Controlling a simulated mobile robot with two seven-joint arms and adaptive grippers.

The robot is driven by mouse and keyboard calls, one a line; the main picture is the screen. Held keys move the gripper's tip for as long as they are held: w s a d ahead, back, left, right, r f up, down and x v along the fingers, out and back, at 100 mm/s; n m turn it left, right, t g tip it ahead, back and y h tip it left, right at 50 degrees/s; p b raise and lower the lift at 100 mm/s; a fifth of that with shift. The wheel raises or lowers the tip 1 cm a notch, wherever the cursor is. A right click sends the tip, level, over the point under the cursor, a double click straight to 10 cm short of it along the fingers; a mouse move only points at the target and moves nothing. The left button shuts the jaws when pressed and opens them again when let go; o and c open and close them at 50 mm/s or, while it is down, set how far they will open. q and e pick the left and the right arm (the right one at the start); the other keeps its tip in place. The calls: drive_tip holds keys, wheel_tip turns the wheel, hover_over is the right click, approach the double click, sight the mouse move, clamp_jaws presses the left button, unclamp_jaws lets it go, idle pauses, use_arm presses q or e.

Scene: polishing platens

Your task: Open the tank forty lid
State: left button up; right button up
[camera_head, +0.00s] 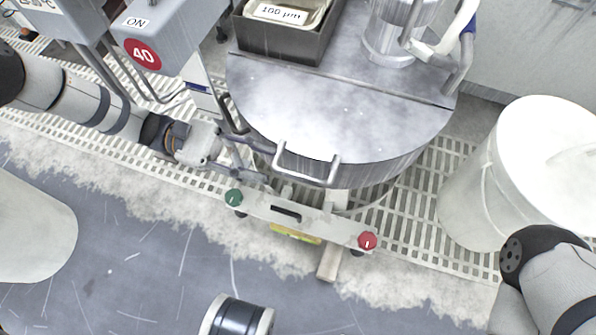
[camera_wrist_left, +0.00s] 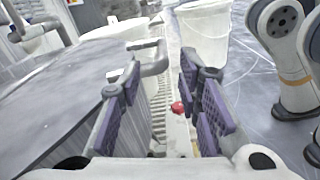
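The tank forty lid (camera_head: 330,110) is a grey metal half-disc lying flat and shut on the round tank (camera_head: 370,178). Its bar handle (camera_head: 304,178) sticks out at the front edge. In the left wrist view the lid (camera_wrist_left: 60,80) fills the left side and the handle (camera_wrist_left: 156,62) shows beyond the fingertips. My left gripper (camera_head: 258,160) is beside the tank's front left rim, left of the handle. Its purple-padded fingers (camera_wrist_left: 160,75) are apart with nothing seen between them. My right gripper is out of view; only part of my right arm shows.
A panel with a green knob (camera_head: 234,197) and a red knob (camera_head: 367,240) stands below the handle. A white bucket (camera_head: 470,195) stands right of the tank. A tray labelled 100 µm (camera_head: 283,40) sits behind the lid.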

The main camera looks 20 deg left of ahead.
sight(311, 178)
use_arm(q)
drive_tip(key=d, duration=1)
drive_tip(key=shift+s, duration=0.1)
drive_tip(key=shift+c, duration=0.2)
clamp_jaws()
